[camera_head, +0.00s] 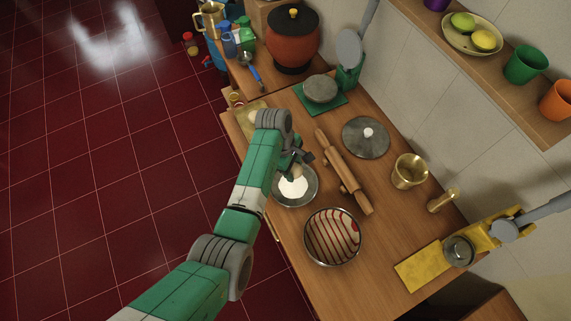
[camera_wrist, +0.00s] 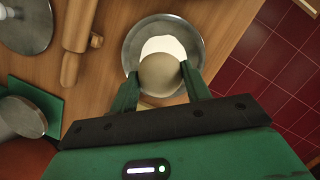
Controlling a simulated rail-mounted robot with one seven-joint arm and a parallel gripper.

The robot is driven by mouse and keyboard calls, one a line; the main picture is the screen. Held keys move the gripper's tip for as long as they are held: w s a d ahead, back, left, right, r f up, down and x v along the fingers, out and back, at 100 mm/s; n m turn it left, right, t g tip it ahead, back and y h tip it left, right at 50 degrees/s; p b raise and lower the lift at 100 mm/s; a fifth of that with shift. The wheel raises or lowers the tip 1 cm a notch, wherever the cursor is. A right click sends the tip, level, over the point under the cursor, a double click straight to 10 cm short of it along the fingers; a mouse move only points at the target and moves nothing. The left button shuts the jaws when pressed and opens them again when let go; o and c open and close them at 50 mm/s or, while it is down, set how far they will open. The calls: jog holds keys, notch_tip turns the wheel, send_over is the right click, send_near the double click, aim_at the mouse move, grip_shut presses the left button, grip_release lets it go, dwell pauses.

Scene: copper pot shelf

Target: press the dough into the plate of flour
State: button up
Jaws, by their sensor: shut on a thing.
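The plate of flour (camera_head: 297,193) is a round grey metal dish with a white patch of flour in its middle, on the wooden counter. It also shows in the wrist view (camera_wrist: 189,27). The dough (camera_wrist: 160,74) is a round beige ball between the two green fingers of my gripper (camera_wrist: 161,84). In the wrist view it overlaps the near part of the flour. In the head view my gripper (camera_head: 297,163) is at the plate's far edge and the dough is mostly hidden. I cannot tell whether the dough touches the flour.
A rolling pin (camera_head: 343,170) lies right of the plate, with a grey lid (camera_head: 366,137) beyond it. A striped bowl (camera_head: 333,237) stands nearer, and a brass cup (camera_head: 409,171) to the right.

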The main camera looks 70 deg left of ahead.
jog(key=b, duration=0.8)
send_over(294, 186)
jog(key=shift+s+a+f, duration=0.15)
jog(key=shift+a+f, duration=0.05)
jog(key=shift+f, duration=1.75)
jog(key=shift+s+a+f, duration=0.1)
jog(key=shift+a+f, duration=0.05)
jog(key=shift+f, duration=1.75)
jog(key=shift+r, duration=0.1)
jog(key=shift+f+b, duration=0.45)
jog(key=shift+f, duration=1)
notch_tip(294, 186, up, 8)
jog(key=p, duration=0.8)
jog(key=shift+r+p, duration=0.25)
jog(key=shift+p, duration=0.05)
jog(key=shift+f, duration=0.1)
